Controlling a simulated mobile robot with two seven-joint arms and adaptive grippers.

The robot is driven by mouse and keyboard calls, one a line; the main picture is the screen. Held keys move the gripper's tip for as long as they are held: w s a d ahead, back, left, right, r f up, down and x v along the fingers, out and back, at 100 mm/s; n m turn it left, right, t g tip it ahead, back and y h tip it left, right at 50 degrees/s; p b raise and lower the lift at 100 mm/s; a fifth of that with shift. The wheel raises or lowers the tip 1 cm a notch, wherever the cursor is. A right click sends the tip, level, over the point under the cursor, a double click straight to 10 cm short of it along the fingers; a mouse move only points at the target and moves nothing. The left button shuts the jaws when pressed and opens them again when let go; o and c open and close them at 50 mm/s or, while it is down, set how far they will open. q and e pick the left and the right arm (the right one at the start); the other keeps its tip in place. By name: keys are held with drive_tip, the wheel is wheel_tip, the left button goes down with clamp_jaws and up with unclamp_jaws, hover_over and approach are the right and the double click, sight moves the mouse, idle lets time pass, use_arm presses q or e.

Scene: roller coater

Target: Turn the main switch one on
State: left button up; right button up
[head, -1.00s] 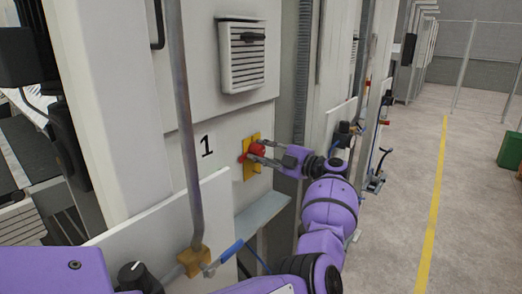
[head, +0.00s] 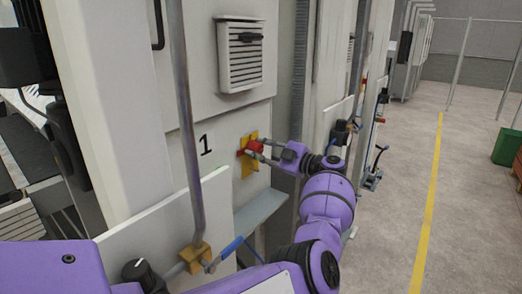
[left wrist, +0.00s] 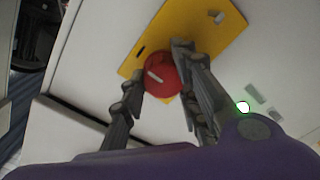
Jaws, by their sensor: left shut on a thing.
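The main switch is a red round knob (head: 257,146) on a yellow plate (head: 250,168), on the pale machine panel below and right of the black number 1. In the left wrist view, the red knob (left wrist: 161,76) has a pale mark on its face, and the yellow plate (left wrist: 208,38) looks tilted. My left gripper (head: 259,151) is at the switch, its fingers shut on the sides of the knob. It also shows in the left wrist view (left wrist: 157,72), one finger on each side of the red knob. My right gripper is not in view.
A louvred vent (head: 240,55) is above the switch. A grey ledge (head: 260,212) juts out below it. A vertical pipe (head: 186,120) and a white panel (head: 165,225) stand nearer, at left. Open floor with a yellow line (head: 430,190) is on the right.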

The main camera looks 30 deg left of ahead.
use_arm(q)
drive_tip(key=o, duration=1)
drive_tip(key=shift+w+r, duration=0.25)
drive_tip(key=shift+r, duration=0.35)
drive_tip(key=shift+o, duration=0.2)
drive_tip(key=shift+f, duration=0.2)
drive_tip(key=shift+s, duration=0.1)
drive_tip(key=shift+s+f, duration=0.1)
drive_tip(key=shift+f, duration=0.05)
drive_tip(key=d, duration=1.2)
drive_tip(key=shift+s, duration=0.45)
